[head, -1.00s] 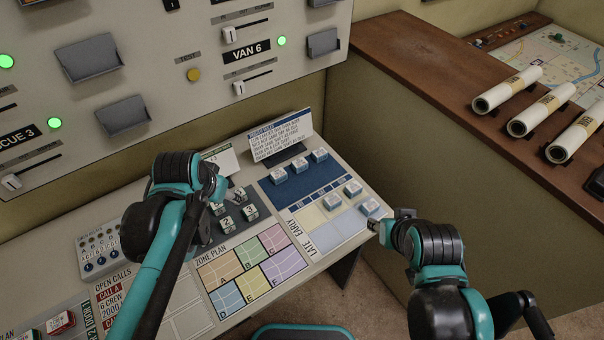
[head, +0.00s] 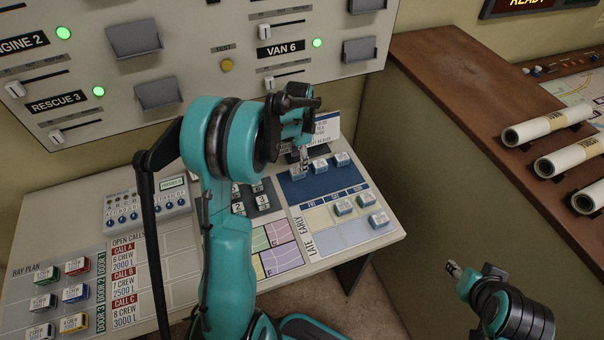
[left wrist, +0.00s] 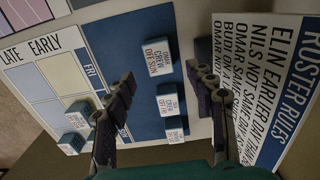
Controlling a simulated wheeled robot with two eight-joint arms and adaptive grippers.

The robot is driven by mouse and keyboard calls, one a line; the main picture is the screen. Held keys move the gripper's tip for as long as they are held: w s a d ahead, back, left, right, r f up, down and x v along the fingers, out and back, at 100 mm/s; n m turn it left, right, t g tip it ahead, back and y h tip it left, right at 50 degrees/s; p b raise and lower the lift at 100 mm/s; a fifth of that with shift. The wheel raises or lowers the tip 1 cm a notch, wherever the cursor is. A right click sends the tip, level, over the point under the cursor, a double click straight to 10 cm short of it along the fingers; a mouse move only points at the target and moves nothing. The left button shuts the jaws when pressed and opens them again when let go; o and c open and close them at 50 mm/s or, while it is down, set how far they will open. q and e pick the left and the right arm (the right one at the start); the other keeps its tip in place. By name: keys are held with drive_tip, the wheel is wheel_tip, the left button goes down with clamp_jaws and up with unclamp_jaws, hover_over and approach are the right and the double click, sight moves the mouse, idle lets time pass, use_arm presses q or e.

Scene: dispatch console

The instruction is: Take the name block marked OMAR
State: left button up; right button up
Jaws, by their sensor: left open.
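My left gripper (head: 304,152) is over the blue pad (head: 312,187), near the leftmost of three white-topped blue blocks. In the left wrist view it is open and empty (left wrist: 165,88), with its fingers apart above the pad. The upper block there (left wrist: 158,56) has small lettering that seems to read OMAR, CREW, OFF SUN; it appears as the leftmost pad block (head: 297,172) in the head view. Two more blocks, a middle one (left wrist: 170,99) and a lower one (left wrist: 174,129), have lettering too small to read surely. My right gripper (head: 454,269) is away from the console; its jaws are too small to judge.
A roster rules card (left wrist: 262,85) stands close beside my left gripper. Other blocks (head: 379,219) sit on the late/early grid (head: 325,236). Numbered blocks (head: 238,208) lie to the left. The upright console panel (head: 215,95) rises behind.

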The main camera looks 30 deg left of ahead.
sight(297, 170)
use_arm(q)
drive_tip(key=f, duration=0.1)
drive_tip(key=f+b, duration=0.1)
drive_tip(key=f, duration=0.2)
drive_tip(key=shift+s+a+f+b, duration=0.2)
drive_tip(key=shift+s+f+b, duration=0.05)
drive_tip(key=shift+s+b, duration=0.1)
drive_tip(key=shift+w+f, duration=0.1)
drive_tip(key=shift+f, duration=0.4)
drive_tip(key=shift+r, duration=0.1)
drive_tip(key=shift+c, duration=0.9)
drive_tip(key=c, duration=1)
